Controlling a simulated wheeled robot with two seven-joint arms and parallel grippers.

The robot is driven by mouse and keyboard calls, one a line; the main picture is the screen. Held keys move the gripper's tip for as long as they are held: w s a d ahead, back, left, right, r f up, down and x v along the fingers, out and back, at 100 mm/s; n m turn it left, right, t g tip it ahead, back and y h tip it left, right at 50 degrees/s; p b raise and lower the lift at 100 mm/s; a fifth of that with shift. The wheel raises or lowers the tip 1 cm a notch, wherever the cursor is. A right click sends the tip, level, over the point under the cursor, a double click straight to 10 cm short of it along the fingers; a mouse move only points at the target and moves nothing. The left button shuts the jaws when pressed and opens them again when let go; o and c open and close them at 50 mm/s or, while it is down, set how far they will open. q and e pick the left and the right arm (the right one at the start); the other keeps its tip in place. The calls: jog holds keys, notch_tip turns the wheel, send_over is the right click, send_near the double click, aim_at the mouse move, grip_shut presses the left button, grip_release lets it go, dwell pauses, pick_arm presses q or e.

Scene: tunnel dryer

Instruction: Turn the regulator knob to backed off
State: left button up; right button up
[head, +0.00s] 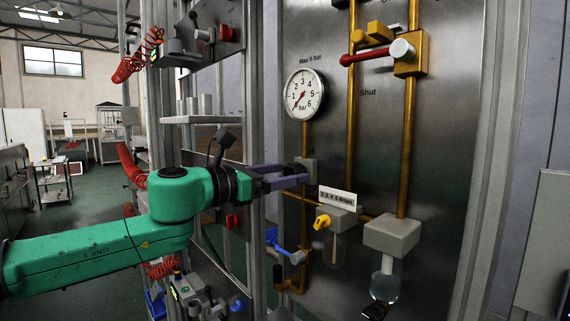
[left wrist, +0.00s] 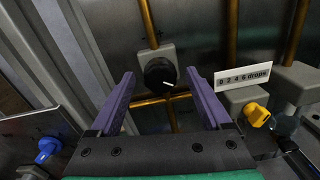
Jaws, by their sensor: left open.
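The regulator knob (left wrist: 160,74) is round and black with a white pointer line, on a grey block (left wrist: 155,55) joined to brass pipes. Its line points right and slightly down in the left wrist view. In the head view the block (head: 306,166) shows below the gauge, but the knob is hidden behind my fingers. My left gripper (head: 302,173) is open, its purple fingers pointing at the knob. In the left wrist view one fingertip is on each side of the knob, with gaps visible; I cannot tell the remaining depth. My right gripper is not in view.
A round pressure gauge (head: 304,94) is above. A red-handled valve (head: 365,57) is at upper right. A drops scale (head: 337,197) with a yellow knob (head: 322,222) is to the right. A blue-handled valve (head: 285,246) is below. A steel panel backs these.

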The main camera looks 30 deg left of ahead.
pick_arm(q)
jog(key=shift+w, duration=0.25)
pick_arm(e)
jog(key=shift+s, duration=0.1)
pick_arm(q)
grip_shut()
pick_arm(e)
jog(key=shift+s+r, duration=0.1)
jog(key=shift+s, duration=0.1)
pick_arm(q)
jog(key=shift+n, duration=0.3)
jog(key=n+p, duration=0.1)
jog(key=n, duration=0.4)
jog(key=shift+p, duration=0.35)
jog(key=n+p, duration=0.1)
jog(key=n, duration=0.5)
jog(key=shift+n, duration=0.3)
jog(key=n+p, duration=0.1)
jog(key=n, duration=0.5)
jog(key=shift+f+n, duration=0.1)
jog(key=shift+n, duration=0.2)
jog(key=n, duration=0.6)
jog(key=shift+f+n+t+y, duration=0.1)
jog(key=shift+n+t+y, duration=0.2)
jog(key=shift+y, duration=0.1)
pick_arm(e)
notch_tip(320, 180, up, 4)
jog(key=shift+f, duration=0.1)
